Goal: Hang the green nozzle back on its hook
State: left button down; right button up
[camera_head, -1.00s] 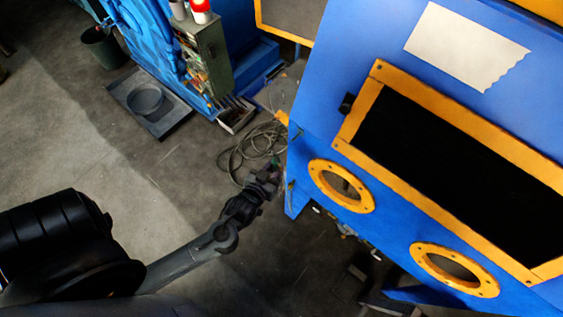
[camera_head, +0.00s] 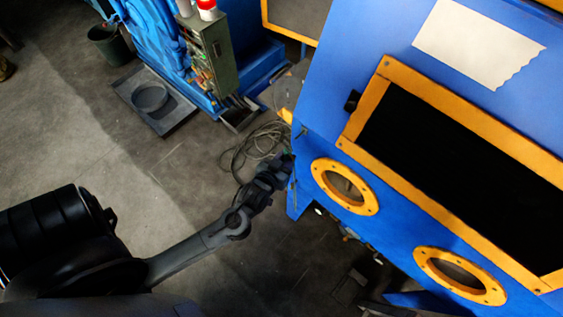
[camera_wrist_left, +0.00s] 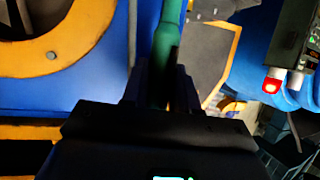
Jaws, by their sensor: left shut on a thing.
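The green nozzle (camera_wrist_left: 167,45) shows in the left wrist view as a green tube running up from between my left gripper's fingers to the top edge. My left gripper (camera_wrist_left: 163,88) is shut on it. In the head view my left gripper (camera_head: 284,165) is at the left side of the blue blaster cabinet (camera_head: 318,115), level with the upper round port. I cannot make out the nozzle there. The hook is not clearly visible in either view. My right gripper is not in view.
The cabinet has yellow-rimmed round ports (camera_head: 345,187) and a yellow-framed dark window (camera_head: 450,170). A coiled hose or cable (camera_head: 250,148) lies on the floor beside my left gripper. A green control box (camera_head: 208,50) stands behind.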

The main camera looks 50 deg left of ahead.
pick_arm(q)
jog(key=shift+w+a+f+b, duration=0.15)
jog(key=shift+w+b, duration=0.5)
jog(key=shift+w, duration=0.45)
jog(key=shift+w+f+b, duration=0.2)
jog(key=shift+w, duration=0.45)
jog(key=shift+w+f+b, duration=0.2)
jog(key=shift+w, duration=0.4)
jog(key=shift+f, duration=0.15)
jog(key=c, duration=0.8)
grip_release()
